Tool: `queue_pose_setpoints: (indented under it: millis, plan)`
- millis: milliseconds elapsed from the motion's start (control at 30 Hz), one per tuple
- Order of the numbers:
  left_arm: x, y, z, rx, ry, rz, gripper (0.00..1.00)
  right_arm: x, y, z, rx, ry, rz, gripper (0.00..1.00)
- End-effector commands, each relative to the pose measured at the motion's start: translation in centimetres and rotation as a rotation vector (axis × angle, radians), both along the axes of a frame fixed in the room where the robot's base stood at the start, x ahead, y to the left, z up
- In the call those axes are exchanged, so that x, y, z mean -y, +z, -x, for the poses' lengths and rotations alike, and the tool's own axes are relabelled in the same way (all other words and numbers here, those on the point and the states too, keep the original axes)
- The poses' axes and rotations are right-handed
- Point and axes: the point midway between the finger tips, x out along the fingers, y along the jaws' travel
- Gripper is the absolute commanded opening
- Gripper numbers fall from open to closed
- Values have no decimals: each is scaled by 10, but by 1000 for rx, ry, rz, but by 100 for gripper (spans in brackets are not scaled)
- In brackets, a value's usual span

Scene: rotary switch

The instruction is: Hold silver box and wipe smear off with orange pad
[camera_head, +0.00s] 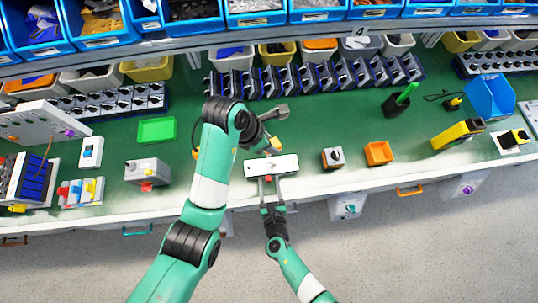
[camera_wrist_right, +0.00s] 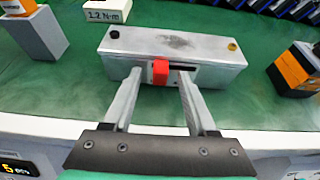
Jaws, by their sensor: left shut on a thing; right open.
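The silver box (camera_head: 272,165) lies near the table's front edge; in the right wrist view (camera_wrist_right: 225,62) it has a dark smear (camera_wrist_right: 176,41) on top, with a black and a yellow knob at its ends. My right gripper (camera_wrist_right: 158,78) is open at the box's front face, one finger on each side of a red part (camera_wrist_right: 160,72); it also shows in the head view (camera_head: 269,182). My left gripper (camera_head: 266,148) is just behind and above the box, shut on a small orange pad (camera_head: 276,143). My left arm partly hides that grip.
A green tray (camera_head: 157,130) and a grey switch box (camera_head: 147,171) are to the left. Bins line the back. The front edge is close.

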Motion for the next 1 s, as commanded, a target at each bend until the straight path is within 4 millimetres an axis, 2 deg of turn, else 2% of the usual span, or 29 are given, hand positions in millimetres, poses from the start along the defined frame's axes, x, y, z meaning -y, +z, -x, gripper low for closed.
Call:
queue_pose_setpoints:
  millis: [233,500,567,1000]
  plan:
    - [0,0,0,0,0,0,0,0,0,-1,0,0,0,57]
    - [0,0,0,0,0,0,0,0,0,0,0,0,0,9]
    - [0,0,0,0,0,0,0,0,0,0,0,0,0,0]
    - [0,0,0,0,0,0,0,0,0,0,0,0,0,0]
